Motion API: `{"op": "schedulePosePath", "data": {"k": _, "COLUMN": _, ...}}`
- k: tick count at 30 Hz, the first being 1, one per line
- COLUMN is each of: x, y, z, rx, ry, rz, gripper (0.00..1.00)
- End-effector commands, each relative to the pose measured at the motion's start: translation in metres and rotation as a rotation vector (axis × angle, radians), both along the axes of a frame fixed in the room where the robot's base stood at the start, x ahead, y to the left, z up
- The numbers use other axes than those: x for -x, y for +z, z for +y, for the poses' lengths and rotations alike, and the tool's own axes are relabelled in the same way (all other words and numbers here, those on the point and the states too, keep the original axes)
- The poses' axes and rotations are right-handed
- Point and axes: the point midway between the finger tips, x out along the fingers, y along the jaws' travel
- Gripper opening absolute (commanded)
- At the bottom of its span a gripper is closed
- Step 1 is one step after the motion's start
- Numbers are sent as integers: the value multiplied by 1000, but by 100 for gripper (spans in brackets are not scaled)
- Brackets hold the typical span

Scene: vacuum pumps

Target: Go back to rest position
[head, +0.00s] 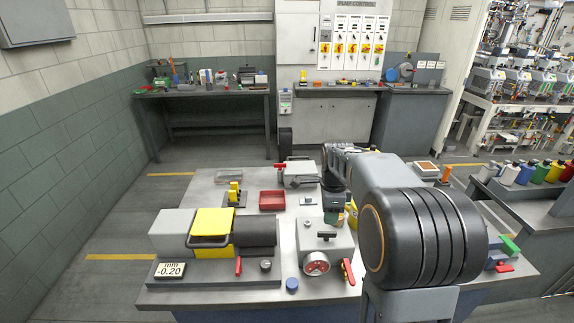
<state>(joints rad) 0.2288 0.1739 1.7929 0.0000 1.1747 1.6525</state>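My arm reaches from the right over the grey worktable (215,190), and its large dark joint covers the table's right part. My gripper (335,217) points down over the middle of the table, behind the grey box with a round pressure gauge (317,263). It is small and partly hidden, so I cannot tell whether its fingers are open or hold anything. Small green and brown patches show at its tip, and a yellow part (352,214) shows just right of it, partly hidden by my arm.
A pump with a yellow cover (211,224) and a display reading -0.20 mm (171,269) stand front left. A red tray (272,200), a yellow clamp-like part (234,192) and a grey lidded box (298,174) lie behind. A bottle bench (525,182) stands right. Floor is clear left.

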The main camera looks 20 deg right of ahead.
Motion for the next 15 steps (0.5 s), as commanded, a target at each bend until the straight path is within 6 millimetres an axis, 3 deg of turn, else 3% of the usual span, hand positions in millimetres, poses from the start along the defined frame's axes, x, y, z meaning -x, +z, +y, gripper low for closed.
{"op": "schedulePosePath", "data": {"k": 5, "x": -1, "y": 0, "z": 0, "rx": 2, "ry": 96, "rz": -6, "gripper": 39}}
{"op": "schedulePosePath", "data": {"k": 8, "x": -1, "y": -6, "z": 0, "rx": 5, "ry": 283, "rz": -12, "gripper": 39}}
{"op": "schedulePosePath", "data": {"k": 11, "x": 13, "y": -19, "z": 3, "rx": 3, "ry": 559, "rz": -4, "gripper": 39}}
{"op": "schedulePosePath", "data": {"k": 15, "x": 48, "y": -15, "z": 23, "rx": 42, "ry": 1033, "rz": -47, "gripper": 39}}
